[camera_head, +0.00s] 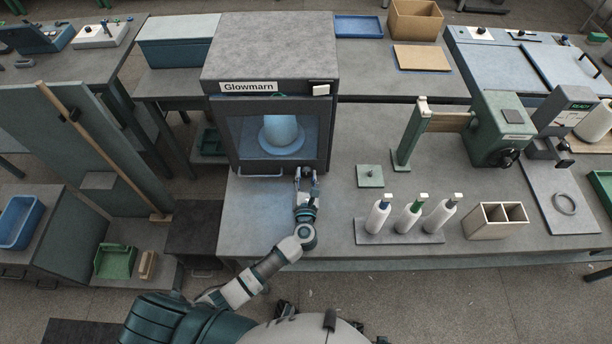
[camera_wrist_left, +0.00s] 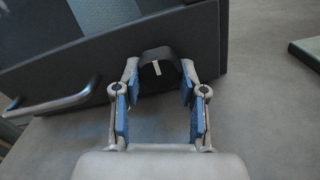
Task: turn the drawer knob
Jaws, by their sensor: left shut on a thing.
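The drawer knob (camera_wrist_left: 158,72) is a black round knob with a white mark, on the lower front of the dark Glowmarn cabinet (camera_head: 268,57). In the left wrist view it sits between the fingertips of my left gripper (camera_wrist_left: 159,88), whose blue pads are on either side of it. In the head view my left gripper (camera_head: 306,180) reaches up to the cabinet's lower right front and hides most of the knob. The gripper is shut on the knob. The cabinet's bar handle (camera_wrist_left: 52,103) is to the left of the knob. My right gripper is not in view.
A lit window in the cabinet shows a pale cone (camera_head: 281,133). To the right on the grey table (camera_head: 330,220) stand a small green block (camera_head: 370,176), three bottles on a tray (camera_head: 398,238), a divided wooden box (camera_head: 496,220) and a green winder (camera_head: 496,130). The table front near my arm is clear.

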